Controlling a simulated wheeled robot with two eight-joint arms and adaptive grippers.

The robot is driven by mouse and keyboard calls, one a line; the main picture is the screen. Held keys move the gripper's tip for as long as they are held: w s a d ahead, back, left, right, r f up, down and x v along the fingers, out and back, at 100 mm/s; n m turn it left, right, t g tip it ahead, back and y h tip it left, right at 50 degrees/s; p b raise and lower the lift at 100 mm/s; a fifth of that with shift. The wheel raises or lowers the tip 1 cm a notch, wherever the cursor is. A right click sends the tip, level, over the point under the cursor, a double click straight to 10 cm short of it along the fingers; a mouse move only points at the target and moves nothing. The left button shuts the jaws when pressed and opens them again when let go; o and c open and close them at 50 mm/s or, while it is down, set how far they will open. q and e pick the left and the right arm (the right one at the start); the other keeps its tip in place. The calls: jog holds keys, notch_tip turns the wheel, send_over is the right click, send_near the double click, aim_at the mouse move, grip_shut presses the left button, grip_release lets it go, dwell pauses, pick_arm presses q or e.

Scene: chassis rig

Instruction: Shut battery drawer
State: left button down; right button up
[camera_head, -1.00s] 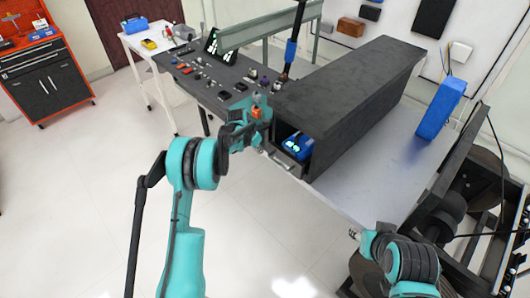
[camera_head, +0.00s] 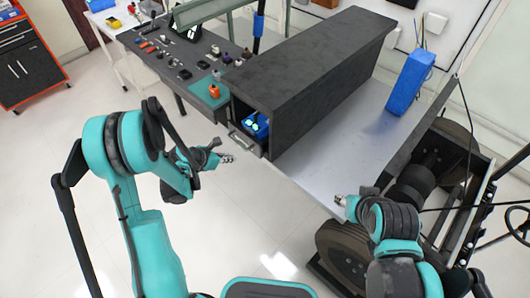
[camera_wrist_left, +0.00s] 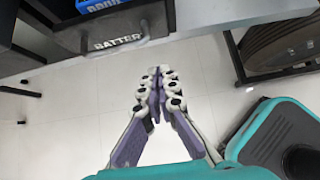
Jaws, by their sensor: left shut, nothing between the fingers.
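The battery drawer (camera_head: 244,144) is low in the front end of a long dark grey cabinet (camera_head: 315,75). Its front stands out a little from the opening, and a blue battery (camera_head: 257,124) shows inside. In the left wrist view the grey drawer front (camera_wrist_left: 72,42) carries a partly readable "BATTER" label and a handle, with the blue battery (camera_wrist_left: 98,5) behind it. My left gripper (camera_head: 228,158) is shut and empty, in front of the drawer and apart from it; its fingertips (camera_wrist_left: 158,72) meet over the floor. My right gripper (camera_head: 340,200) is by the table's front edge; its fingers are too small to judge.
A grey table (camera_head: 335,170) bears the cabinet and a blue block (camera_head: 409,82). Several small parts lie on the dark bench (camera_head: 165,62) at left. A chassis with wheels (camera_head: 345,252) stands at right. The floor before the drawer is clear.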

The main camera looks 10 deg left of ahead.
aim_at(257, 147)
pick_arm(q)
jog(key=shift+w+d+f+b, duration=0.85)
jog(key=shift+w+d+f, duration=0.25)
jog(key=shift+w+d, duration=0.2)
jog(key=shift+w+d+f+b, duration=0.8)
jog(key=shift+w+d+f, duration=0.35)
jog(key=shift+w, duration=0.2)
jog(key=shift+w+d+f+b, duration=0.85)
jog(key=shift+w+d+f, duration=0.2)
jog(key=shift+w+d, duration=0.25)
jog(key=w+d, duration=0.1)
jog(key=w, duration=0.1)
jog(key=w+d, duration=0.1)
jog(key=d, duration=0.1)
jog(key=shift+w, duration=0.35)
jog(key=shift+a+r, duration=0.1)
jog(key=shift+t, duration=0.3)
